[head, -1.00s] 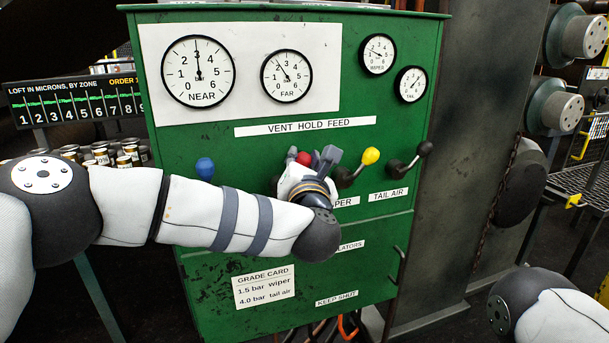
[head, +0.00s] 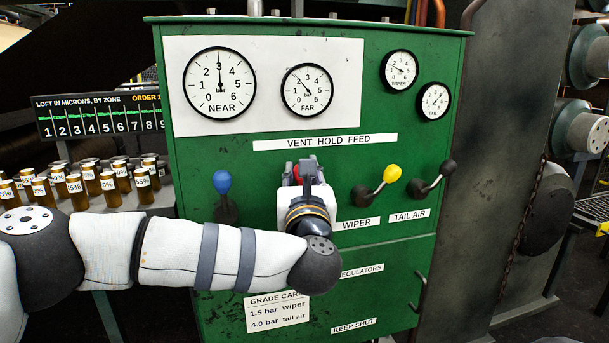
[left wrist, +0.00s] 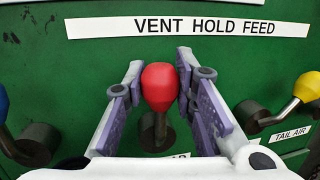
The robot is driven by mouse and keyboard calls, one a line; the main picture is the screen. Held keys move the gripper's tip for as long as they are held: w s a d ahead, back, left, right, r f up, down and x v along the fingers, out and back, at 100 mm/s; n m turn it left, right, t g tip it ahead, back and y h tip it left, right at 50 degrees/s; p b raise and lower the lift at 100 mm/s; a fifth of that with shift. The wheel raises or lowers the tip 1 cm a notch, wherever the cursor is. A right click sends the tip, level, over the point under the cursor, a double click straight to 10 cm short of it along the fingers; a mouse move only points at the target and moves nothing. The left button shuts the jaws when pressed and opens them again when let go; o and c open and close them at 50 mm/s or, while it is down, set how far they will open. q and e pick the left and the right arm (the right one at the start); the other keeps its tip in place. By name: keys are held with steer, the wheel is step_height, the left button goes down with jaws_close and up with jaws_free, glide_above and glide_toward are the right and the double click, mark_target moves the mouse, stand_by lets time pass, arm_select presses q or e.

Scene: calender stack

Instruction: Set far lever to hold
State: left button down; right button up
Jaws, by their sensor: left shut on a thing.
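The far lever has a red knob (left wrist: 161,86) on a short dark stem, standing about upright above its round hub in the left wrist view. In the head view the red knob (head: 296,170) is mostly hidden behind my left gripper (head: 310,172). The fingers of the left gripper (left wrist: 160,92) are on both sides of the red knob, shut on it. The VENT HOLD FEED label (head: 325,142) is above the levers. The FAR gauge (head: 307,90) needle points up and left, between 2 and 3. My right gripper is not in view.
A blue-knobbed lever (head: 222,184) is left of the red one. The yellow-knobbed wiper lever (head: 391,174) and the black tail air lever (head: 447,167) lean right, on the right side. The green panel (head: 225,155) holds all. Several small jars (head: 75,184) stand on a shelf at left.

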arm_select(q)
steer(key=shift+f, duration=0.15)
steer(key=c, duration=1.3)
jaws_free()
steer(key=s+d+f, duration=0.1)
steer(key=s, duration=1)
steer(key=shift+s+d+f, duration=0.2)
steer(key=shift+s+f, duration=0.2)
